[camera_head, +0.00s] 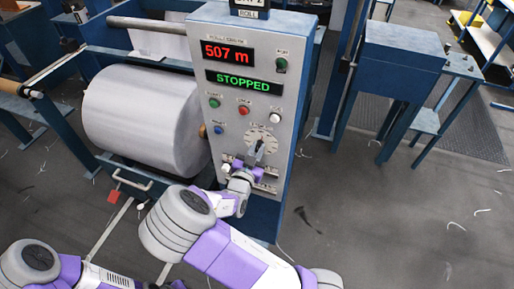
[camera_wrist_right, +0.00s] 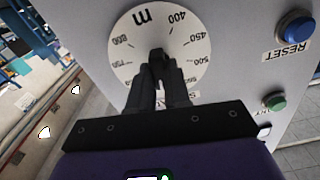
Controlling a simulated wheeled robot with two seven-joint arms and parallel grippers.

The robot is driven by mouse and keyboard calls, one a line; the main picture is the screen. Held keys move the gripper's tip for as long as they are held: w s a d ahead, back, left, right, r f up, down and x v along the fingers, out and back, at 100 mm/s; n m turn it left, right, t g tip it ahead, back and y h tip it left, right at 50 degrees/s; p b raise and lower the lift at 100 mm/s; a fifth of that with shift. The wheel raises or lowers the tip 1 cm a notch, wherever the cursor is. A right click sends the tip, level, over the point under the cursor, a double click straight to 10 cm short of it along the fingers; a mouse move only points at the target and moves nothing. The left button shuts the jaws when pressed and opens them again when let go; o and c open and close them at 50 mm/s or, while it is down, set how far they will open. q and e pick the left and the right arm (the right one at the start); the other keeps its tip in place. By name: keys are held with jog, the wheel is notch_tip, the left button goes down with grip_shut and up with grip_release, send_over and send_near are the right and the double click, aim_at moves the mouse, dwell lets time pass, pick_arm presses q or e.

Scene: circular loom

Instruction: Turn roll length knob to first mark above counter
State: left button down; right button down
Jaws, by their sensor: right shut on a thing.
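The counter (camera_head: 228,53) on the grey control panel reads 507 m in red. The roll length knob (camera_head: 259,147) is dark and sits at the middle of a round white dial (camera_head: 272,136). The right wrist view shows the dial (camera_wrist_right: 130,50) close up, with 400, 450 and 500 down its right side and larger numbers at left. My right gripper (camera_head: 255,160) is shut on the knob (camera_wrist_right: 158,56); its dark fingers (camera_wrist_right: 160,76) cover the lower dial, hiding some marks. Where the knob points is unclear. My left arm shows at lower left, its gripper outside the view.
A green STOPPED display (camera_head: 244,83) sits below the counter. Several buttons surround the dial, including a blue RESET button (camera_wrist_right: 295,27) and a green one (camera_wrist_right: 274,101). A large white roll (camera_head: 145,115) stands left of the panel.

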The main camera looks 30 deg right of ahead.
jog(key=n+p, duration=0.3)
jog(key=n, duration=0.1)
jog(key=shift+r, duration=0.1)
jog(key=n+p, duration=0.2)
jog(key=n, duration=0.2)
jog(key=shift+w+a+n, duration=0.1)
jog(key=shift+n, duration=0.2)
dwell(0.4)
jog(key=c, duration=1.1)
grip_release()
jog(key=shift+a, duration=0.1)
jog(key=v, duration=0.7)
jog(key=shift+a, duration=0.15)
